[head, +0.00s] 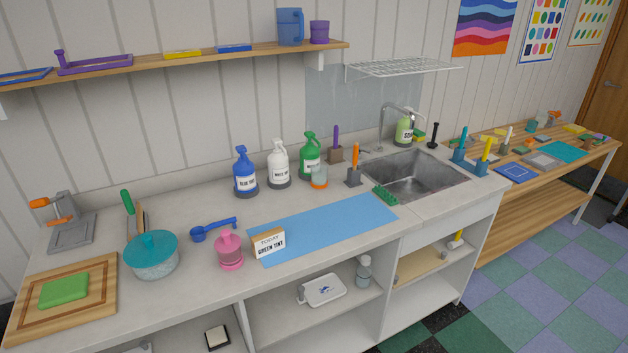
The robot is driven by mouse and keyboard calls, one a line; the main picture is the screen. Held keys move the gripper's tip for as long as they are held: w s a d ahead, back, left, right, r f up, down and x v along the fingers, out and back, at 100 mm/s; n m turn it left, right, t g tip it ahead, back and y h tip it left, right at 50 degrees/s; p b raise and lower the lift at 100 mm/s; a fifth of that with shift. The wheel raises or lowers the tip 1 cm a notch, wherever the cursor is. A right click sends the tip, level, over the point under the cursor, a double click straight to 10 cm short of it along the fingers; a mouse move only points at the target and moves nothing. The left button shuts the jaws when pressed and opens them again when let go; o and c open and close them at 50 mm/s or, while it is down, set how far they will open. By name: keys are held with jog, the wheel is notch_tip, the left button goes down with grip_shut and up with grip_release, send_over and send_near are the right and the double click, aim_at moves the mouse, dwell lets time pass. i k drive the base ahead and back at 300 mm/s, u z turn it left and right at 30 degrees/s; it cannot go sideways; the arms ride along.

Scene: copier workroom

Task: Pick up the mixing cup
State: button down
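No cup is marked as the mixing cup, and I cannot tell for sure which vessel it is. A purple cup (319,32) stands at the right end of the wall shelf, beside a blue jug (290,27). A small clear cup with an orange band (319,177) stands on the counter in front of the green bottle (310,155). A pink lidded pot (230,252) stands near the counter's front edge, left of the "TODAY GREEN TINT" sign (268,243). My gripper is not in view.
The counter (185,290) also holds a blue bottle (245,172), a white bottle (279,163), a teal-lidded bowl (152,255), a blue scoop (214,229) and a wooden board (103,295). The blue mat (325,228) is mostly clear. A sink (415,175) is at the right.

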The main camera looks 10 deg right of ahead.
aim_at(319, 171)
jog(key=z, duration=0.1)
jog(key=i, duration=0.95)
jog(key=z, duration=0.15)
jog(key=k, duration=0.55)
jog(key=u, duration=1.3)
